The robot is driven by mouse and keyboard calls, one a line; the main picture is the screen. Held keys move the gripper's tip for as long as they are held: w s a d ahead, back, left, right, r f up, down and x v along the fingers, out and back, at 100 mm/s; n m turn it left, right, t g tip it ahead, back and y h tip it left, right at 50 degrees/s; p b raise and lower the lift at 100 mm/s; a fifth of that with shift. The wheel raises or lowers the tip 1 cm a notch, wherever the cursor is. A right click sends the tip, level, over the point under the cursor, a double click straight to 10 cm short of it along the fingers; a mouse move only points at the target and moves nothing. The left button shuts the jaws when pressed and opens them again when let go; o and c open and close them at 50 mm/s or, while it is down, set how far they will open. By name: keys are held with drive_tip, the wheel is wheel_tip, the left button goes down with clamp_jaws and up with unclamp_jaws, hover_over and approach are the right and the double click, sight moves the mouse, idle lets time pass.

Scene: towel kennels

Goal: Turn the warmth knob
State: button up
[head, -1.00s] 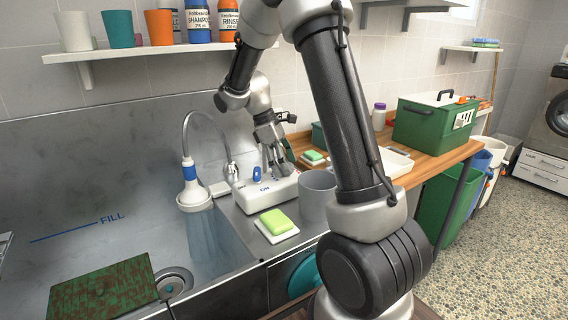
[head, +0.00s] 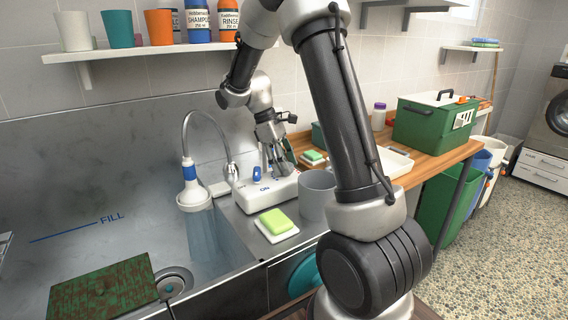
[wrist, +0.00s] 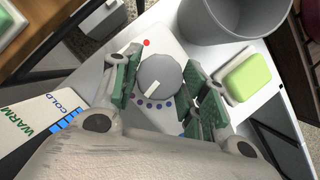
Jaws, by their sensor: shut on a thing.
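The warmth knob (wrist: 160,80) is a round grey knob with a pale pointer mark, seen in the wrist view. It sits on a white control box (head: 262,192) with a red dot and several blue dots around the knob. My gripper (wrist: 163,86) has its green-padded fingers on either side of the knob, shut on it. In the head view my gripper (head: 277,165) reaches down onto the right part of the box, and its fingers hide the knob. A blue switch (head: 257,173) marked ON stands on the box left of my gripper.
A grey cup (head: 316,194) stands close to the right of the box. A green and white sponge (head: 277,222) lies in front. Bottles and cups line the shelf above.

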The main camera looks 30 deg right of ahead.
drive_tip(key=m+y, duration=0.1)
drive_tip(key=m, duration=0.2)
drive_tip(key=m+g+y, duration=0.1)
drive_tip(key=m, duration=0.2)
drive_tip(key=shift+w+d, duration=0.1)
drive_tip(key=shift+d, duration=0.05)
idle(0.4)
drive_tip(key=o, duration=1)
drive_tip(key=shift+r, duration=0.1)
drive_tip(key=v, duration=0.7)
drive_tip(key=shift+r, duration=0.15)
drive_tip(key=shift+w+d, duration=0.1)
